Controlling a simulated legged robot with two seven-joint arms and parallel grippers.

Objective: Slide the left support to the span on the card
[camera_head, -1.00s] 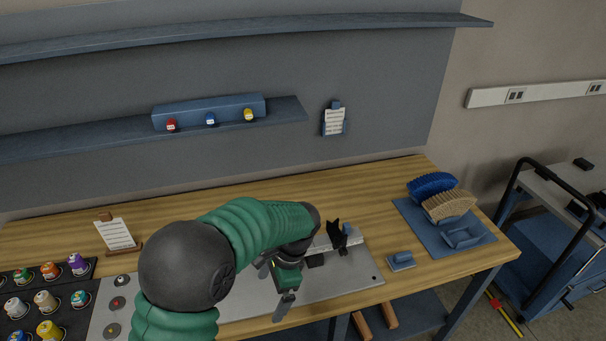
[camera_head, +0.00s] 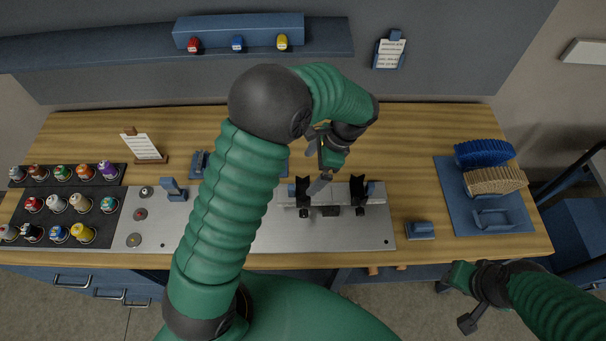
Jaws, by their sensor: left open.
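Two black V-shaped supports stand on a pale rail on the grey base plate (camera_head: 260,235). The left support (camera_head: 303,193) and the right support (camera_head: 358,190) are a short span apart, with a small dark block (camera_head: 330,211) between them. My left gripper (camera_head: 318,162) is open above and behind the rail. Its lower finger overlaps the view just right of the left support; I cannot tell whether they touch. My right gripper (camera_head: 457,303) is open and empty in front of the bench. A white card (camera_head: 142,147) stands at the back left; its writing is unreadable.
Another sheet (camera_head: 389,52) hangs on the wall. Paint-like pots (camera_head: 80,203) fill a dark tray at left. A small blue block (camera_head: 419,230) sits right of the plate. My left arm hides the plate's middle.

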